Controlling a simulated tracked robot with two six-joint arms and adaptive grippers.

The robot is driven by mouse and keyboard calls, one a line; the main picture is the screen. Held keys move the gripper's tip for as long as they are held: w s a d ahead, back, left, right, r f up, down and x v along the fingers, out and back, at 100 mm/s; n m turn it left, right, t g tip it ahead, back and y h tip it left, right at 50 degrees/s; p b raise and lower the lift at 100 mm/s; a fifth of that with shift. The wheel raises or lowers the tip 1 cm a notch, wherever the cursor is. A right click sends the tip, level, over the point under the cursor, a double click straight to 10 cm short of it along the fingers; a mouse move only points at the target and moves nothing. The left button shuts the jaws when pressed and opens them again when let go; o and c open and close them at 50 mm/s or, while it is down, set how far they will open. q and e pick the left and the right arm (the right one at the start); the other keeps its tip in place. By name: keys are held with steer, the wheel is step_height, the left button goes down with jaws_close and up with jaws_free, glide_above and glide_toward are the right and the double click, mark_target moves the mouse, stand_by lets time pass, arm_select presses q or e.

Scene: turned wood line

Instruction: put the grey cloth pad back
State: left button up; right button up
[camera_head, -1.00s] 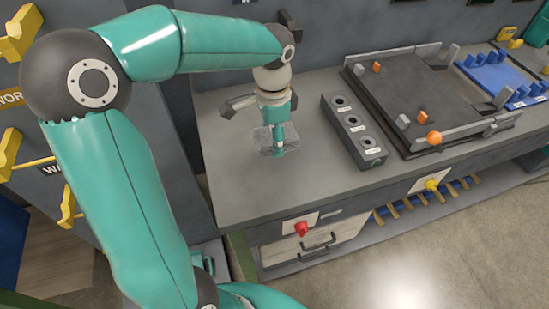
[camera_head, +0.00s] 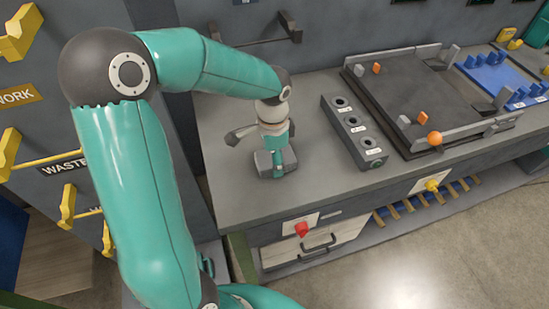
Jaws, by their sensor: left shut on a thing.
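The grey cloth pad (camera_head: 264,163) is at my left gripper (camera_head: 277,168), above or on the left part of the grey bench top (camera_head: 230,188). The gripper points down and is shut on the pad, which shows as a dark grey block on both sides of the fingers. The fingers hide the pad's middle, and I cannot tell whether its underside touches the bench. My right gripper is not in view.
A dark block with several round sockets (camera_head: 354,131) stands right of the gripper. Beyond it are a black fixture tray (camera_head: 405,95) and a blue tray (camera_head: 492,72). A dark rail (camera_head: 255,42) is on the wall behind. The bench front by the red knob (camera_head: 301,229) is clear.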

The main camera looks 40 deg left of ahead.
arm_select(q)
steer(key=o, duration=1.2)
step_height(320, 180, up, 12)
steer(key=shift+p, duration=0.45)
